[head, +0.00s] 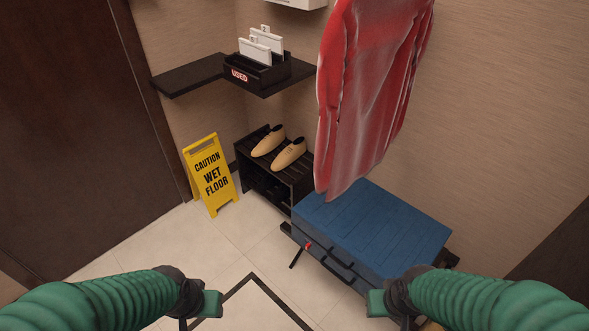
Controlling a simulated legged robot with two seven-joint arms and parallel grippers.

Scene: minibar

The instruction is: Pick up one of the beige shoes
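Two beige shoes lie side by side on top of a dark shoe rack in the back corner, the left shoe (268,141) and the right shoe (289,153). Both rest on the rack's top (301,171) with their toes towards me. My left gripper (208,304) is low at the bottom left of the view, over the floor and far from the shoes. My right gripper (378,303) is low at the bottom right, in front of the blue suitcase. I see no object held in either one. The opening between the fingers does not show clearly on either gripper.
A yellow wet-floor sign (210,175) stands left of the rack. A blue suitcase (372,233) lies right of it on a dark base. A red garment (372,90) hangs above. A black corner shelf (190,76) holds a box marked USED (262,72). The tiled floor (205,243) is mostly clear.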

